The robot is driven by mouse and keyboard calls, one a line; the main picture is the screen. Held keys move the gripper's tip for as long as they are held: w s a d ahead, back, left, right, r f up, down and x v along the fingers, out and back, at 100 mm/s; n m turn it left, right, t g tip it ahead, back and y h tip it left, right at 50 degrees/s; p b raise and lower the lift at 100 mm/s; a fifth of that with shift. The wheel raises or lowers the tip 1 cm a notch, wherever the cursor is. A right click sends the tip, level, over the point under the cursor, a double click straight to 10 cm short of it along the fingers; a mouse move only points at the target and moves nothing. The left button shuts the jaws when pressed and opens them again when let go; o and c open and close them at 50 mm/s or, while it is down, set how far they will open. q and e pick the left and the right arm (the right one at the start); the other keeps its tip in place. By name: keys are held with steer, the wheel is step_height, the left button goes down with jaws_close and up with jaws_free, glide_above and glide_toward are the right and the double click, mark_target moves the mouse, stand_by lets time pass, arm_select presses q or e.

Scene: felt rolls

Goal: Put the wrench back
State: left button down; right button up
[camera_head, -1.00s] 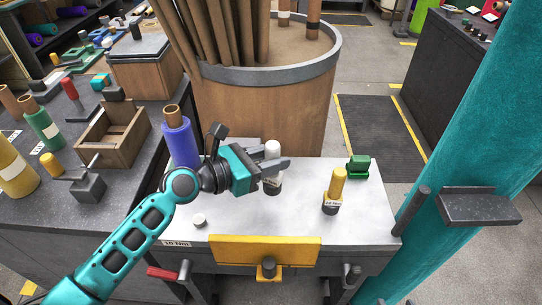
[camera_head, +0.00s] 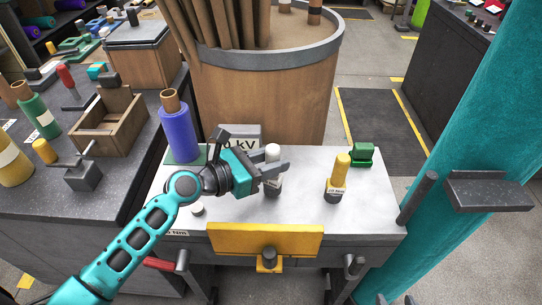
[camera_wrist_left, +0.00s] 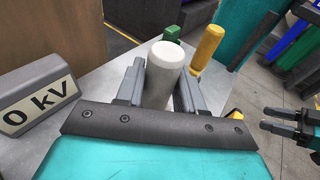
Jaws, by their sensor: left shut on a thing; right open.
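My left gripper (camera_head: 272,172) is shut on a white-topped cylinder (camera_head: 272,154) with a dark lower part. The cylinder stands upright above the light grey tabletop (camera_head: 300,210); I cannot tell whether its base touches. In the left wrist view its white top (camera_wrist_left: 165,58) sits between the two fingers. A yellow-handled tool (camera_head: 340,172) with a dark labelled base stands upright to the right. I cannot tell for certain which thing is the wrench. My right gripper (camera_wrist_left: 264,118) is open and empty at the right of the left wrist view; the head view does not show it.
A blue roll (camera_head: 178,135) stands on the table's left; a kV sign (camera_head: 240,140) and a green block (camera_head: 362,154) are at the back. A yellow plate (camera_head: 265,240) hangs at the front edge. The table's right front is clear.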

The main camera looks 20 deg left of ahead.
arm_select(q)
steer(key=shift+f, duration=0.35)
steer(key=shift+f+b, duration=0.55)
steer(key=shift+f, duration=0.05)
stand_by(0.5)
steer(key=c, duration=0.6)
jaws_free()
steer(key=v, duration=1.3)
